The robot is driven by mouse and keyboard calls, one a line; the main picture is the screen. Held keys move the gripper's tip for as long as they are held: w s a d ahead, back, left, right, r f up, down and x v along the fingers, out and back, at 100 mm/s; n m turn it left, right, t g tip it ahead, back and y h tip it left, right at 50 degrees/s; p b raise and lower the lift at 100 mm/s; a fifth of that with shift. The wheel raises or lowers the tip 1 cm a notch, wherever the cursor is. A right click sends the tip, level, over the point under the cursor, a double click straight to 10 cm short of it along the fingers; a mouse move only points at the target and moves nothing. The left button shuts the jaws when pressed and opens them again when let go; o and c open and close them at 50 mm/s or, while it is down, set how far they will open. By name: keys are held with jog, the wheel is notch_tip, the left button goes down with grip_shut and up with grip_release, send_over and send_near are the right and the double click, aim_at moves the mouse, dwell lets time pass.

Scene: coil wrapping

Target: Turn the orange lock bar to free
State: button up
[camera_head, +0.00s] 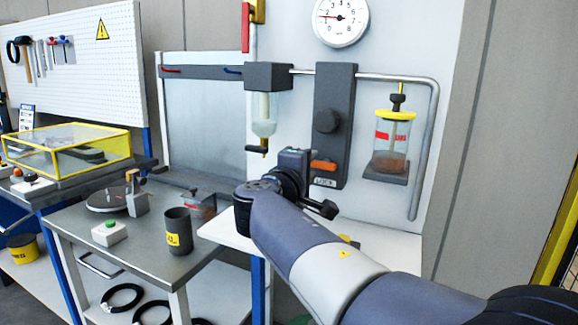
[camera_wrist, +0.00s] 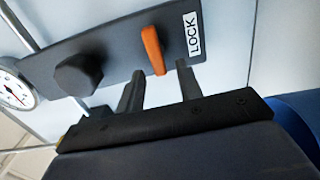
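The orange lock bar (camera_head: 323,166) sits on the lower part of a dark grey upright panel (camera_head: 334,95). It lies level in the head view, just above a white label reading LOCK (camera_head: 325,182). In the wrist view the bar (camera_wrist: 153,50) is beside the LOCK label (camera_wrist: 192,34). My gripper (camera_wrist: 160,68) is open, its two fingers apart and pointing at the panel. The near end of the bar appears between the fingertips in the picture; I cannot tell whether they touch it. In the head view my gripper (camera_head: 300,165) is just left of the bar, its fingers mostly hidden.
A dark knob (camera_head: 326,121) stands out from the panel above the bar. A clear jar with a yellow lid (camera_head: 390,140) is to the right, under a bent metal pipe (camera_head: 434,120). A clear cylinder (camera_head: 264,115) hangs to the left. A dark cup (camera_head: 178,232) stands on the bench below.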

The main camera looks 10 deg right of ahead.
jog(key=v, duration=1.1)
jog(key=x, duration=1.1)
dwell(0.4)
